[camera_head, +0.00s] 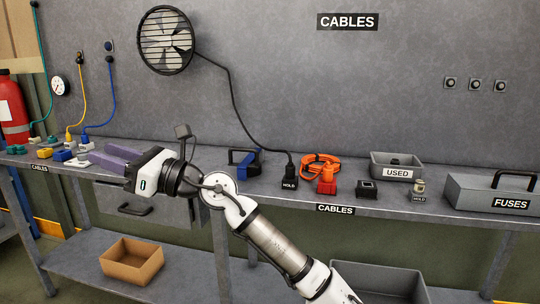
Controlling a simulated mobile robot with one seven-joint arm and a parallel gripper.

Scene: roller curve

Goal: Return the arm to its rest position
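My arm reaches from the bottom right up and to the left, over the front of the workbench (225,200). My gripper (104,155) points left, above the left part of the bench top. Its long purple fingers are seen from the side, and I cannot tell how far apart they are. No held object can be made out. The hand hides part of the bench behind it.
A blue-handled item (244,160), an orange cable coil (318,166), a black plug (290,172), a USED bin (396,168) and a FUSES box (495,194) stand on the bench. Coloured connectors (63,155) lie at left. A cardboard box (132,262) sits on the lower shelf.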

